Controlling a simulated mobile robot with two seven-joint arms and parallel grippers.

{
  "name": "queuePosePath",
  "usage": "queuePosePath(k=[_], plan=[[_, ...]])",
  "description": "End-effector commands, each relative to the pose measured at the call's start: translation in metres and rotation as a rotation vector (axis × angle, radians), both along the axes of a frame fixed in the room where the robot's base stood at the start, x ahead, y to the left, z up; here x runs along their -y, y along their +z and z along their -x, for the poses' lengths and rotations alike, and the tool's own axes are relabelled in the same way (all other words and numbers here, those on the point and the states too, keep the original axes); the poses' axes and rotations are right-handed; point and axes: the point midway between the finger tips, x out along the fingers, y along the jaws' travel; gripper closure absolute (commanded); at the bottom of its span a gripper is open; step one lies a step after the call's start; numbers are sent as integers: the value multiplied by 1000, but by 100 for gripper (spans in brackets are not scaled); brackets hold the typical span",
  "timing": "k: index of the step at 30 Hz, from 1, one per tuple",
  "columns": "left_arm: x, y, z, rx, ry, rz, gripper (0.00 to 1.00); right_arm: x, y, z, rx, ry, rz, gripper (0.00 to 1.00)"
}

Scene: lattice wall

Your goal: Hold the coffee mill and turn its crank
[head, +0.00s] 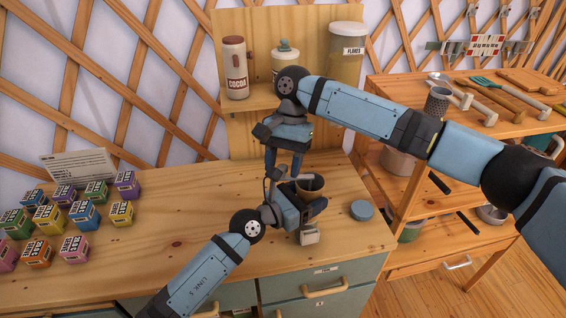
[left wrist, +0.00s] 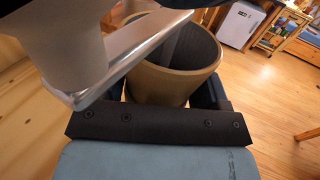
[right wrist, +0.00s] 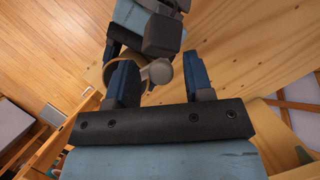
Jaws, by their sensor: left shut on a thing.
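The coffee mill (head: 312,184) shows as a brown cylinder with a dark open top, on the front part of the counter. My left gripper (head: 303,202) is shut around its body; the body also shows between the fingers in the left wrist view (left wrist: 160,85). The metal crank arm (left wrist: 128,58) reaches to the left over the top, with a thick pale knob (left wrist: 65,40) at its end. My right gripper (head: 284,168) points down above the mill and is open. In the right wrist view the knob (right wrist: 161,71) appears between its fingers, with a gap towards the right finger.
Several colored boxes (head: 75,210) and a card (head: 78,167) are on the counter's left. A cocoa canister (head: 235,68) and jars stand on the shelf behind.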

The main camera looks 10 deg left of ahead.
Motion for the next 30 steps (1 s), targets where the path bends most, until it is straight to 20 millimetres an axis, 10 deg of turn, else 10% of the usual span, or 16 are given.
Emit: queuePosePath(k=[6,30], plan=[[0,-2,0,-4,0,-2,53,0,0,0,0,0,0,100],[-2,-2,-1,-3,3,-2,53,1,-1,-19,0,-326,-3,100]])
